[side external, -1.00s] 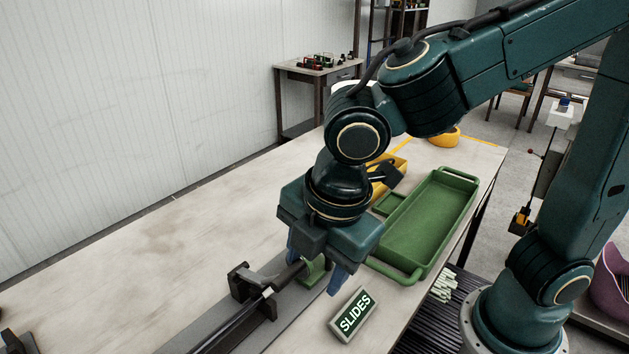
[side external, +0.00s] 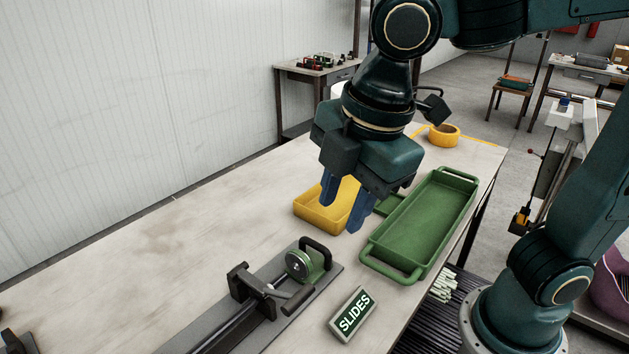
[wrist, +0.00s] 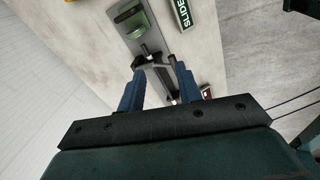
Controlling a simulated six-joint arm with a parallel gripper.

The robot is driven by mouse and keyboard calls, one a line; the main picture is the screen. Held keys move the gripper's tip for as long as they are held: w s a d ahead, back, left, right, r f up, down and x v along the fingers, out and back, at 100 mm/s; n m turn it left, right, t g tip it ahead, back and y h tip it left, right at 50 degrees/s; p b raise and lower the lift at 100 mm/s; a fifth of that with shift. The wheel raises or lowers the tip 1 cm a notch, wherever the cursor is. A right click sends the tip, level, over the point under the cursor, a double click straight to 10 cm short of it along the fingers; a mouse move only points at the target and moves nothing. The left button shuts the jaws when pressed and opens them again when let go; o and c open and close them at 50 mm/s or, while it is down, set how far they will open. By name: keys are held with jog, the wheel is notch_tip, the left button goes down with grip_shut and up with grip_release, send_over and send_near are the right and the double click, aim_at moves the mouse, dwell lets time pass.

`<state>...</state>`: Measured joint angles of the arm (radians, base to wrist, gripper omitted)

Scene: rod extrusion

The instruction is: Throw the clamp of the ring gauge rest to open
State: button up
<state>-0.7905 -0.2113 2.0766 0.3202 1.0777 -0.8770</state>
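On a grey base rail, a dark upright bracket (side external: 240,284), which looks like the rest, holds a dark rod (side external: 225,328). A dark lever with a cylindrical handle (side external: 298,299) extends from the bracket, out over the rail's near side. A green round gauge (side external: 303,264) with a black loop handle stands on the rail behind the lever; its green body (wrist: 131,18) shows at the top of the wrist view. My gripper (side external: 341,215) is raised above the table, behind and right of the gauge, its blue fingers apart and empty. The fingers are also apart in the wrist view (wrist: 160,85).
A SLIDES sign block (side external: 351,314) lies right of the rail. A green tray (side external: 400,262) is at the right table edge, and a yellow bin (side external: 309,213) sits behind my gripper.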

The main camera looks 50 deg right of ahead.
jog(key=s+d+f+m+t, duration=0.1)
jog(key=s+d+m, duration=0.1)
jog(key=d+m, duration=0.5)
jog(key=s+d+m+t, duration=0.1)
jog(key=s+d+m, duration=0.2)
jog(key=d+m, duration=0.4)
jog(key=shift+s+d+f+m+t, duration=0.15)
jog(key=shift+d+f+m+t, duration=0.2)
jog(key=shift+d, duration=0.95)
jog(key=shift+f, duration=0.1)
jog(key=shift+s+d+f+m, duration=0.2)
jog(key=shift+s+d+m, duration=0.2)
jog(key=shift+m, duration=0.15)
jog(key=shift+a, duration=0.1)
